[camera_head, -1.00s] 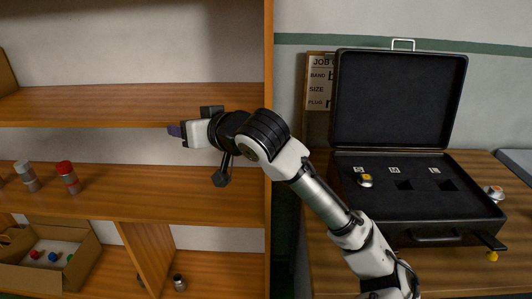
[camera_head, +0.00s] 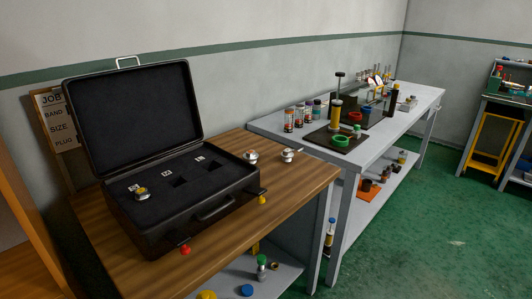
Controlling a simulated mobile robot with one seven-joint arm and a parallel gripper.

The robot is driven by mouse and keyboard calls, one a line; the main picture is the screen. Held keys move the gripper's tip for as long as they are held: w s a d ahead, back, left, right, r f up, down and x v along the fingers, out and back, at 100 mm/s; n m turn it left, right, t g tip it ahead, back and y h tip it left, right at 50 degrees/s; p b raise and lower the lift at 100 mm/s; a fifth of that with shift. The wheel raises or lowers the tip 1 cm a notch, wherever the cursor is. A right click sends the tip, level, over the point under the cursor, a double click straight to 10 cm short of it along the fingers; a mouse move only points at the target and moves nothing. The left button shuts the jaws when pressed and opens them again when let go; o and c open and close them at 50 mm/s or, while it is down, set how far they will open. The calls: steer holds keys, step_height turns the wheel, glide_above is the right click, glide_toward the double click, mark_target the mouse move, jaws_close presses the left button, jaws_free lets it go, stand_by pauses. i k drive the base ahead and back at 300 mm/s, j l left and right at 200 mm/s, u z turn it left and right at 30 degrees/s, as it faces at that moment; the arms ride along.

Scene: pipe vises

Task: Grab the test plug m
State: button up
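An open black case (camera_head: 150,238) stands on the wooden table, with places marked S, M and L. A metal plug with a yellow top (camera_head: 141,193) sits at the S place. The M slot (camera_head: 180,181) and the L slot (camera_head: 208,166) look like empty dark holes. Two silver plugs stand on the table right of the case: one plug (camera_head: 250,156) close to the case, with a reddish part, and another plug (camera_head: 288,155) farther right. Their size marks are too small to read, so I cannot tell which is m. My gripper is out of view.
A job board (camera_head: 58,122) is partly hidden behind the case lid. A grey workbench (camera_head: 262,126) with jars, a pipe vise and a green ring stands to the right. Loose coloured pieces lie on the shelf below the wooden table (camera_head: 300,187). Green floor is clear at right.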

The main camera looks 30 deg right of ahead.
mark_target(287, 155)
steer(key=z, duration=1.25)
steer(key=i+j, duration=0.15)
steer(key=j, duration=0.15)
steer(key=i+j, duration=0.1)
steer(key=j, duration=0.25)
steer(key=i+j+z, duration=0.1)
steer(key=j, duration=0.2)
steer(key=i+j, duration=0.1)
steer(key=i, duration=0.25)
